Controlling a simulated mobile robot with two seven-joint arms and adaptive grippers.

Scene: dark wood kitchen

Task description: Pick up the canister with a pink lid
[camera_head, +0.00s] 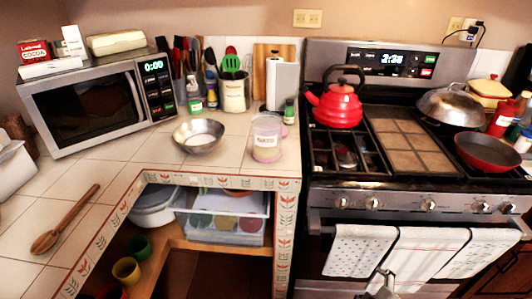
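A clear canister with a white label and a pale pink lid (267,121) stands upright on the tiled counter, near its front edge and just left of the stove. Nothing is touching it. A small grey part of a gripper, which looks like my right gripper (384,277), shows at the bottom edge in front of the oven towels. It is well below and to the right of the canister. Its fingers are too small and cut off to tell open from shut. My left gripper is not in view.
A red kettle (338,106) is on the stove to the right. Open shelves are below; a wooden spoon (66,218) lies on the left counter.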

